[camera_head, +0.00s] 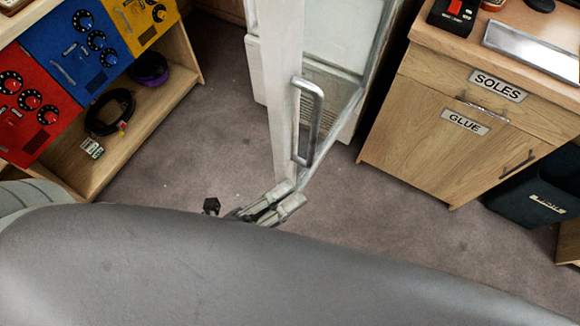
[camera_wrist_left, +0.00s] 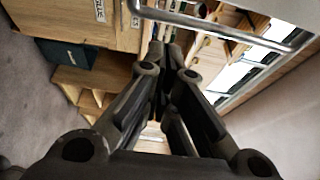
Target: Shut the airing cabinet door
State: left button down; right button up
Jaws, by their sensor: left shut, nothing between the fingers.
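The airing cabinet door (camera_head: 283,85) is white and stands open, swung out towards me and seen nearly edge-on. Its grey bar handle (camera_head: 316,125) is on the side facing right; the handle also crosses the top of the left wrist view (camera_wrist_left: 225,36). Part of the pale cabinet (camera_head: 340,35) shows behind the door. My left gripper (camera_head: 287,202) is at the door's near lower end, below the handle in the picture. In the wrist view its fingers (camera_wrist_left: 163,68) are together and empty. I cannot tell whether it touches the door. My right gripper is not in view.
A wooden unit with labelled SOLES and GLUE fronts (camera_head: 425,130) stands right of the cabinet, with a dark bin (camera_head: 525,195) beside it. A shelf unit (camera_head: 150,115) with coloured control panels (camera_head: 80,50) is at the left. Carpet (camera_head: 215,100) between shelf and door is clear.

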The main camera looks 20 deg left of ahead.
aim_at(310, 161)
pick_arm(q)
jog(key=w+p, duration=0.2)
jog(key=w, duration=0.3)
jog(key=shift+w+a, duration=0.15)
jog(key=shift+a, duration=0.25)
jog(key=shift+a, duration=0.1)
